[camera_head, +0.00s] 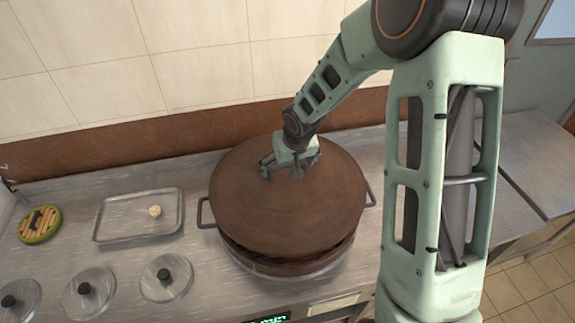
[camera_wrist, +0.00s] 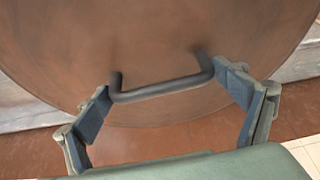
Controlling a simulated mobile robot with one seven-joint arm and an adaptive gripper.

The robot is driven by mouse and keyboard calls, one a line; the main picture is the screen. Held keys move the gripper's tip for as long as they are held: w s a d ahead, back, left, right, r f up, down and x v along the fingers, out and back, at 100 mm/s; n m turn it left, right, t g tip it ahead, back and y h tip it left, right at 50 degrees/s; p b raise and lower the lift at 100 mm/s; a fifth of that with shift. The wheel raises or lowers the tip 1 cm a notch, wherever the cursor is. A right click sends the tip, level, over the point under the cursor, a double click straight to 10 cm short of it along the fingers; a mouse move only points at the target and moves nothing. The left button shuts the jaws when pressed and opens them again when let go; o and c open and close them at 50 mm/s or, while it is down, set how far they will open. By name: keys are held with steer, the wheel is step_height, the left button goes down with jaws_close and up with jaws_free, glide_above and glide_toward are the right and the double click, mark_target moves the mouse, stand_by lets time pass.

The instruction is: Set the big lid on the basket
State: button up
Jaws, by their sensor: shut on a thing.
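The big lid (camera_head: 285,210) is a wide round brown disc over the brown basket (camera_head: 285,265). Only the basket's front edge shows below it; the lid hides the rest. A dark gap shows between them at the front right, and I cannot tell whether they touch elsewhere. My gripper (camera_head: 285,167) is at the lid's top, towards its back. In the wrist view, my gripper (camera_wrist: 160,82) has a finger at each end of the lid's dark bar handle (camera_wrist: 160,90), shut on it. The lid's surface (camera_wrist: 150,35) fills much of that view.
The basket sits at a metal pot with side handles (camera_head: 204,213). To the left are a metal tray (camera_head: 105,222) holding a small pale round item (camera_head: 155,211), a green-rimmed round item (camera_head: 40,224) and three small lids (camera_head: 165,277). The wall is close behind.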

mark_target(288, 176)
steer(key=shift+w+a+f+b, duration=0.1)
steer(key=shift+f+b, duration=2.25)
steer(key=shift+f, duration=0.5)
steer(key=shift+f+b, duration=0.6)
steer(key=shift+b, duration=0.2)
steer(key=o, duration=1.7)
steer(key=shift+o, duration=0.5)
steer(key=shift+s+p+v, duration=0.2)
steer(key=shift+p+v, duration=3.85)
steer(key=shift+v, duration=1.55)
steer(key=shift+f, duration=0.1)
